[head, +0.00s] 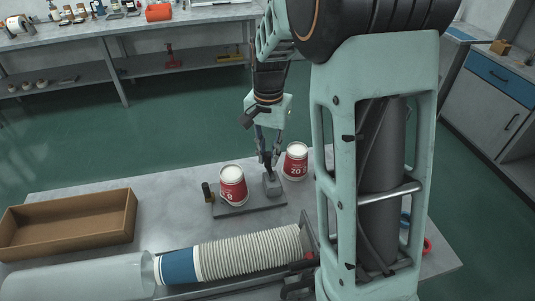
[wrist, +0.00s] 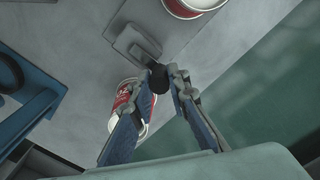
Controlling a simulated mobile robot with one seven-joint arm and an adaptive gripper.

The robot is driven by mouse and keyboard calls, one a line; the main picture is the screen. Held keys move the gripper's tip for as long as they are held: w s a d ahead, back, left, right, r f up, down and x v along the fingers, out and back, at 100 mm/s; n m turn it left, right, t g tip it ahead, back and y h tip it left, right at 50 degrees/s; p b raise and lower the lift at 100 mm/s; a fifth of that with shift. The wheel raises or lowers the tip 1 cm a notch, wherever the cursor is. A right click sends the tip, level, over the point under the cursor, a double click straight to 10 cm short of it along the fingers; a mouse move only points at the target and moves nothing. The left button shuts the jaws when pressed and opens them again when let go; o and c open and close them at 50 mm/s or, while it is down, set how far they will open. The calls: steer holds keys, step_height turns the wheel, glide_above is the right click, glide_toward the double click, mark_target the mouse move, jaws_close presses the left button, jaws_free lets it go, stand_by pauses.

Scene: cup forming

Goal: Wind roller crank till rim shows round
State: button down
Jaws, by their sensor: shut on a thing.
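A roller fixture with a flat grey base (head: 250,209) and a small grey block (head: 271,186) stands on the table in the head view. A red and white paper cup (head: 233,190) stands on its base. My gripper (head: 267,161) is above the grey block, pointing down. In the wrist view my gripper (wrist: 164,84) is shut on the black crank knob (wrist: 158,78), beside the grey block (wrist: 134,45). The cup's rim looks white, but its rolled shape is too small to judge. The knob is mostly hidden in the head view.
A second red and white cup (head: 295,163) stands right of the gripper. A brown open box (head: 70,232) lies at left, and a long row of nested cups (head: 245,253) lies in front. Bare tabletop (head: 165,190) shows left of the fixture. My arm covers the right side.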

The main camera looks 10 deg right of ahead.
mark_target(268, 151)
steer(key=c, duration=1.8)
jaws_free()
steer(key=shift+c, duration=0.2)
steer(key=shift+r, duration=0.1)
step_height(268, 151, up, 12)
